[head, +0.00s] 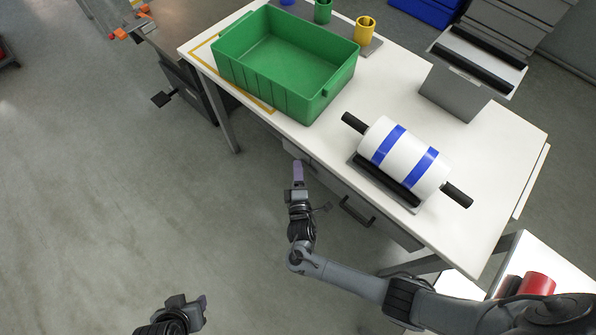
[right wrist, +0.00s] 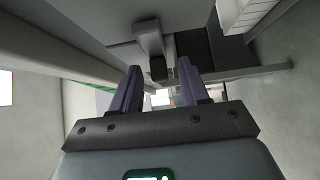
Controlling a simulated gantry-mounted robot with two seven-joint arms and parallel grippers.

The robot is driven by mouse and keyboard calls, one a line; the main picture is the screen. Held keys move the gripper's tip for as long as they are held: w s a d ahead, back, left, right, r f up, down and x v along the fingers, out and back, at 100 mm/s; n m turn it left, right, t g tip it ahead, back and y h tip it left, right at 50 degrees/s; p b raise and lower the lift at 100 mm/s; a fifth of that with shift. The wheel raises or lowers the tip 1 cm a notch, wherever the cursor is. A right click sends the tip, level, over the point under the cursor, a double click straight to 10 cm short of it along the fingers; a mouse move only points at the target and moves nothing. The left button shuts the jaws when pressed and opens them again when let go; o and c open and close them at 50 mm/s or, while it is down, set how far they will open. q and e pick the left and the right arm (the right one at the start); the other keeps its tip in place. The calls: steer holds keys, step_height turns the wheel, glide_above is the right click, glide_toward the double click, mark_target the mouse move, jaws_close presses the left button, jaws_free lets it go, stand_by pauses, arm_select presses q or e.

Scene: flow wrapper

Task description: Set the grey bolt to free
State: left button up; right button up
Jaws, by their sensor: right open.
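My right gripper (head: 298,166) is beside the front edge of the white table, near the drawer unit under it. In the right wrist view its two purple fingers (right wrist: 159,72) stand apart with nothing between them. Beyond the fingertips, a grey block with a dark end (right wrist: 150,40) hangs under a grey surface; it may be the grey bolt, but I cannot tell for sure. No bolt can be made out in the head view. My left gripper (head: 187,312) is low at the bottom edge, away from the table; its fingers are unclear.
The white table (head: 300,142) holds a green bin (head: 285,62), a white roll with blue bands (head: 405,158) on a cradle and a grey box (head: 460,85). A drawer with a dark handle (head: 355,211) is under the front edge.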

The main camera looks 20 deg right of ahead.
jaws_close()
steer(key=shift+w+a+f+b, duration=0.1)
steer(key=shift+w+a+b, duration=0.3)
steer(key=shift+w, duration=0.45)
steer(key=shift+w+a+b, duration=0.35)
steer(key=shift+w+a, duration=0.05)
steer(key=shift+w, duration=0.45)
steer(key=shift+c, duration=1.5)
jaws_free()
steer(key=o, duration=0.3)
steer(key=shift+w, duration=0.15)
